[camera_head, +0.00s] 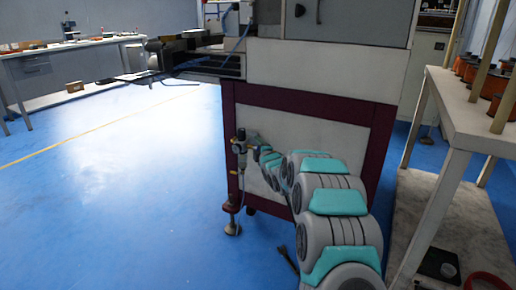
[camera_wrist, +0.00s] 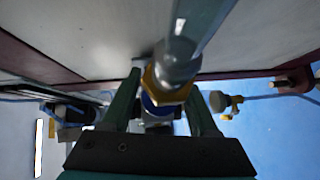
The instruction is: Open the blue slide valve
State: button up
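In the wrist view, a blue ring-shaped part (camera_wrist: 153,106), which looks like the blue slide valve, sits just below a brass hex fitting (camera_wrist: 160,88) and a grey cylinder. My gripper (camera_wrist: 163,84) has its two dark green fingers apart, one on each side of this part. A gap seems to show beside each finger, and I cannot see clear contact. The fitting hides part of the valve. In the head view, the air fitting assembly (camera_head: 240,150) hangs on the machine's front left leg, and my arm reaches to it. The blue part cannot be made out there.
The coil winder frame (camera_head: 228,110), dark red with pale panels (camera_head: 300,117), stands right behind the fitting. A shelf table (camera_head: 455,110) with orange coils is close at right. A workbench (camera_head: 70,50) stands far left. The blue floor at left is clear.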

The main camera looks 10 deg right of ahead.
jog(key=shift+o, duration=0.4)
jog(key=shift+s+d, duration=0.1)
jog(key=shift+s, duration=0.25)
jog(key=s+d, duration=0.1)
jog(key=s, duration=0.6)
jog(key=shift+r, duration=0.4)
